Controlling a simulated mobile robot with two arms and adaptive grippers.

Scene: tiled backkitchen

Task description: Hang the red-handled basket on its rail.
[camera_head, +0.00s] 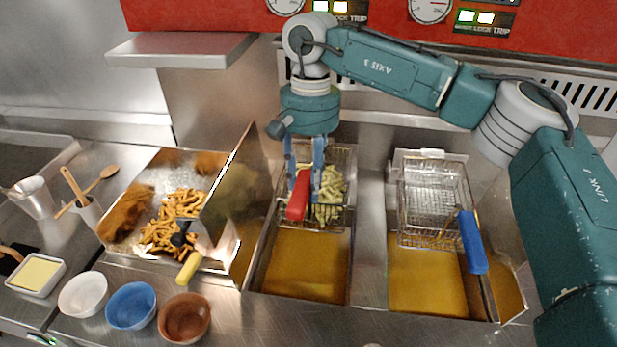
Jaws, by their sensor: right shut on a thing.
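The red-handled basket (345,215) is a wire fry basket with pale fries in it. It is over the back part of the left fryer vat (305,265), which holds golden oil. Its red handle (298,196) points toward the front. My right gripper (304,185) comes down from above and is shut on the red handle. The rail behind the basket is partly hidden by my arm, and I cannot tell whether the basket touches it. My left gripper is not in view.
A blue-handled basket (432,202), empty, is at the back of the right vat (425,285). A fries tray (160,205) with a scoop (188,268) is left of the vats. Several bowls, including a blue one (131,305), stand at the front left. A metal shelf (180,50) juts out above.

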